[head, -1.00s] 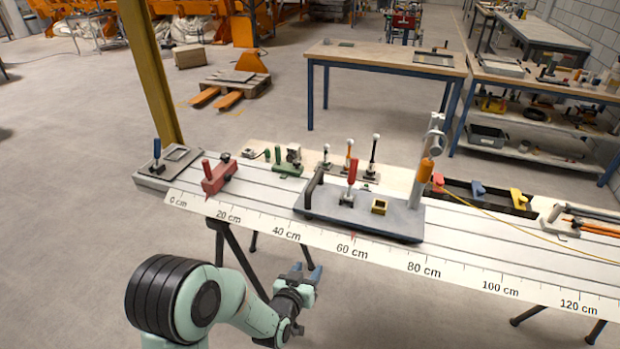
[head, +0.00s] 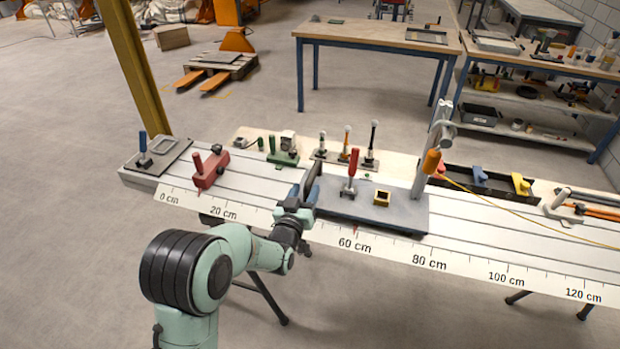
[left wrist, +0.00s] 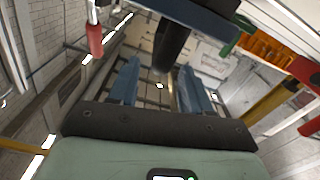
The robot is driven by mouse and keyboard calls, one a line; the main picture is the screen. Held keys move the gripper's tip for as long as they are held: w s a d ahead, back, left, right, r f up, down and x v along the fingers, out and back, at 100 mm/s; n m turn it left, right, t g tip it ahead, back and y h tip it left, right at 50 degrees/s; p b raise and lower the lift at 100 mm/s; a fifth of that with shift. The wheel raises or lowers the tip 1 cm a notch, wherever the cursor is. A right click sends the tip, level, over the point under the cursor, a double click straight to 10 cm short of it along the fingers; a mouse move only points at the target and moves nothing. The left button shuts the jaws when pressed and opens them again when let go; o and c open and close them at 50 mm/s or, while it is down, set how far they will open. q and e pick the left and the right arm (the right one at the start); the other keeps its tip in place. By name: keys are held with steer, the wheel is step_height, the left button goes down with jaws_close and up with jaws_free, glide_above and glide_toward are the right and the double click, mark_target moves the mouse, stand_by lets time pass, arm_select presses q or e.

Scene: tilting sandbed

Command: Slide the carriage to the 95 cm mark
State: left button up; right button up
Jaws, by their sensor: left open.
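The carriage (head: 385,216) is a blue-grey plate on the grooved rail bed. It bears a black upright handle (head: 313,176) at its left end, a red-handled clamp (head: 352,168), a small yellow block and a post with an orange grip. Its red pointer (head: 356,231) stands at about the 60 cm mark of the white scale (head: 470,267). My left gripper (head: 308,188) is open at the handle, its blue fingers partly covering it. In the left wrist view the dark handle (left wrist: 172,42) shows between and beyond the open fingers (left wrist: 160,78). My right gripper is not in view.
A red clamp block (head: 209,168) sits on the bed near 15 cm. Right of the carriage the bed (head: 480,228) looks clear. Behind it lie a black tray (head: 462,181) with coloured clamps and several upright tools. An orange cable trails rightward from the post.

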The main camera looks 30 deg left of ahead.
arm_select(q)
steer(key=p+x, duration=0.1)
steer(key=x, duration=0.4)
jaws_close()
